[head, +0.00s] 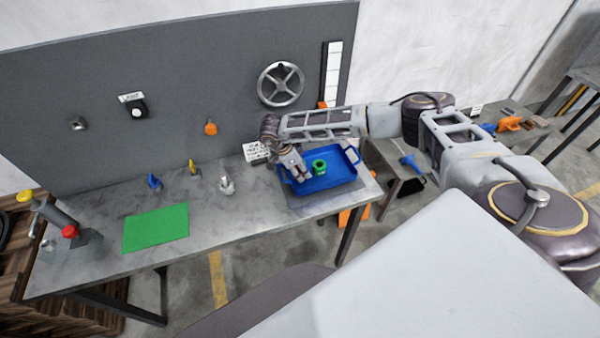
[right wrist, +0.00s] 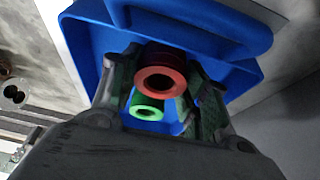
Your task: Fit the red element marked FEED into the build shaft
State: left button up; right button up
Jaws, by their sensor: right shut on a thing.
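My right gripper (head: 297,171) reaches down over the blue tray (head: 335,182) on the workbench. In the right wrist view my right gripper (right wrist: 160,92) is shut on a red ring-shaped element (right wrist: 161,82). No FEED marking is readable on it, and the gripper hides it in the head view. A green ring-shaped element (head: 319,167) stands in the tray just right of the gripper; it also shows in the right wrist view (right wrist: 147,107), beside the red one. I cannot tell which fixture is the build shaft. My left gripper is not in view.
A grey fixture (head: 88,244) with a red cap (head: 69,231) and a yellow cap (head: 24,195) stands at the bench's left end. A green mat (head: 156,228) lies near it. Small blue, yellow and silver items stand along the back. A handwheel (head: 281,84) hangs on the panel.

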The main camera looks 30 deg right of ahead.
jog(key=shift+r, duration=0.15)
notch_tip(320, 180, up, 10)
jog(key=b, duration=0.2)
dwell(0.5)
dwell(0.4)
